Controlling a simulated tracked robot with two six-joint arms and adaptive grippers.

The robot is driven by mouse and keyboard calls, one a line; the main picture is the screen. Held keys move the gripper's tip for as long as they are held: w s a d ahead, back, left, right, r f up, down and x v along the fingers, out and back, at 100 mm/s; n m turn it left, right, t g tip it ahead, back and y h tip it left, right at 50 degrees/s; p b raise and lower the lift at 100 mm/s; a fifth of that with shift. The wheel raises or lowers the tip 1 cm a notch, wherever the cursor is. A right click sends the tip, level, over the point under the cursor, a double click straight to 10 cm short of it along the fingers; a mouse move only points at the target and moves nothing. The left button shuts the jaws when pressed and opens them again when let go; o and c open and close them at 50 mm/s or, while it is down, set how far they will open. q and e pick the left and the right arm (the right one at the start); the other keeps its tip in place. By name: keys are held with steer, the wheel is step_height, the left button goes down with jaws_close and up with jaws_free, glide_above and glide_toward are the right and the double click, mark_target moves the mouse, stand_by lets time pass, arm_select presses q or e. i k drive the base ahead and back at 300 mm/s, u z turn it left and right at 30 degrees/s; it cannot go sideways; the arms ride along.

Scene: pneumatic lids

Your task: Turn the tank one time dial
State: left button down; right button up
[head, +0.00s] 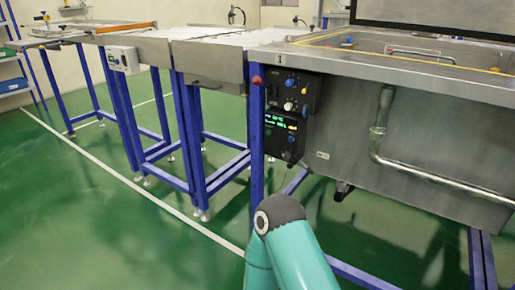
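Tank one (430,120) is a large steel tank at the right in the head view, with a "1" label on its rim at the left. A black control panel (297,92) is at its left front, behind a blue post. A black box (281,137) with a green lit display sits just below. Which knob is the time dial is too small to tell. A teal arm of mine rises from the bottom, below the panel; no gripper shows.
A red button (256,80) is on the blue post beside the panel. A steel pipe (384,140) runs down the tank front. Steel tables (207,60) on blue legs stand to the left. The green floor (130,240) at the front left is clear.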

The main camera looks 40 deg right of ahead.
mark_target(286, 156)
steer(key=z, duration=0.45)
steer(key=i, duration=1)
steer(key=z, duration=0.8)
steer(key=k, duration=0.65)
steer(key=z, duration=0.2)
steer(key=i, duration=0.7)
steer(key=u, duration=0.1)
